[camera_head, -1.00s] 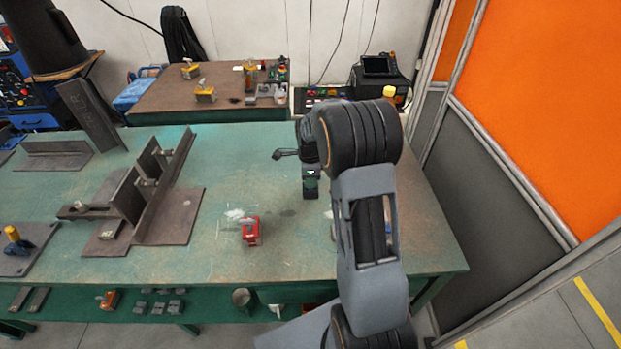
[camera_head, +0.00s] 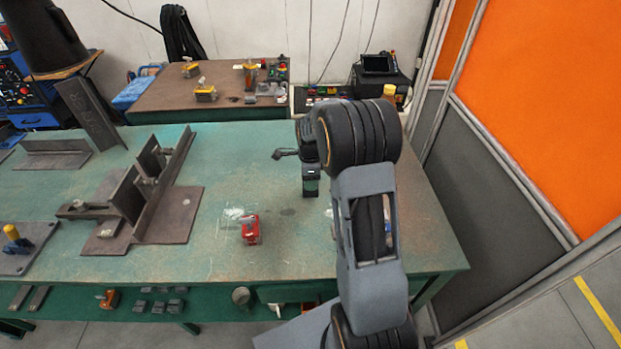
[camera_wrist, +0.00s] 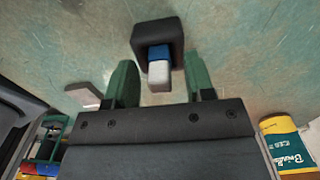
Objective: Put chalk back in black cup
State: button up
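In the wrist view a small black cup (camera_wrist: 141,43) is on the green tabletop beyond my fingers. A short chalk (camera_wrist: 159,75), white at the near end and blue behind, shows against the cup's opening and appears to stick out of it. My gripper (camera_wrist: 163,80) has its two green fingers apart, one on each side of the chalk, with a visible gap on both sides. In the head view my gripper (camera_head: 311,182) points down over the right part of the bench; the cup and chalk cannot be made out there.
A red clamp-like block (camera_head: 250,229) sits on the green bench (camera_head: 290,240) left of my gripper, near white marks. Welded steel plates (camera_head: 165,215) fill the left. A yellow and teal can (camera_wrist: 290,145) and a grey piece (camera_wrist: 84,95) flank my gripper in the wrist view.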

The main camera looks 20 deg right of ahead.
notch_tip(320, 180, up, 14)
jog(key=shift+p, duration=0.3)
dwell(0.5)
jog(key=shift+f, duration=0.1)
dwell(0.3)
jog(key=s+a+r+n+t+p, duration=0.1)
jog(key=s+a+n, duration=0.4)
jog(key=s+n, duration=0.5)
jog(key=s+a+r+n+t+p, duration=0.2)
jog(key=s+a+n, duration=0.3)
jog(key=s+n, duration=0.5)
jog(key=r+n, duration=0.1)
jog(key=n, duration=0.1)
jog(key=shift+s+a+n+t+p, duration=0.2)
jog(key=shift+s+n+t+p, duration=0.1)
jog(key=shift+s+p, duration=0.1)
